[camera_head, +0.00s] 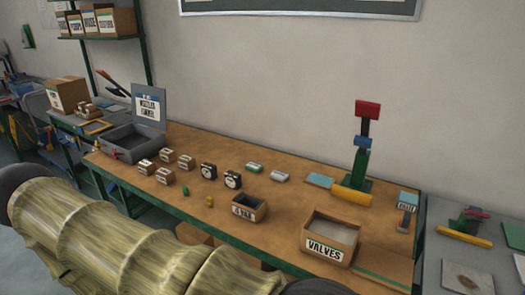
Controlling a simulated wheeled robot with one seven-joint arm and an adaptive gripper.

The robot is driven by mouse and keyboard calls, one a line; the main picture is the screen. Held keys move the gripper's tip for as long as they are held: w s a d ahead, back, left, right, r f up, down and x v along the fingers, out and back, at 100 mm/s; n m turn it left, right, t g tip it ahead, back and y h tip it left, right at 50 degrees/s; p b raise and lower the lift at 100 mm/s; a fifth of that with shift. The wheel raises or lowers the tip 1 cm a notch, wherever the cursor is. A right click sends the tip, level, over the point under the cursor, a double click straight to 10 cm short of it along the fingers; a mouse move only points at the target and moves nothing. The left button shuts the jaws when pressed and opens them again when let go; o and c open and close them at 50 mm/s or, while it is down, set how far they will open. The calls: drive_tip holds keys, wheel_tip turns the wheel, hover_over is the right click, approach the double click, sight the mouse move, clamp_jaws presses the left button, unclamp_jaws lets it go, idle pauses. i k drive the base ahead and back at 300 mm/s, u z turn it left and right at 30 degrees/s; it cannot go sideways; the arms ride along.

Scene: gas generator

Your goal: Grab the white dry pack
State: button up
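A small whitish block (279,176) lies on the brown workbench (285,205), right of a similar green-topped block (255,168). It may be the white dry pack; its label is too small to read. Several small tan blocks with pale faces (164,176) stand further left on the bench, and I cannot tell what they are. My gripper is not in view. A thick ribbed yellowish arm link, which looks like mine, fills the lower left and hides the bench's near left edge.
A small labelled box (249,208) and the VALVES box (330,238) are near the front edge. A tall green-and-red stand (361,165) rises behind. A grey open case (133,140) is at left.

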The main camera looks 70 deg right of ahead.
sight(281, 176)
drive_tip(key=u, duration=0.05)
drive_tip(key=i, duration=1.5)
drive_tip(key=z, duration=2.55)
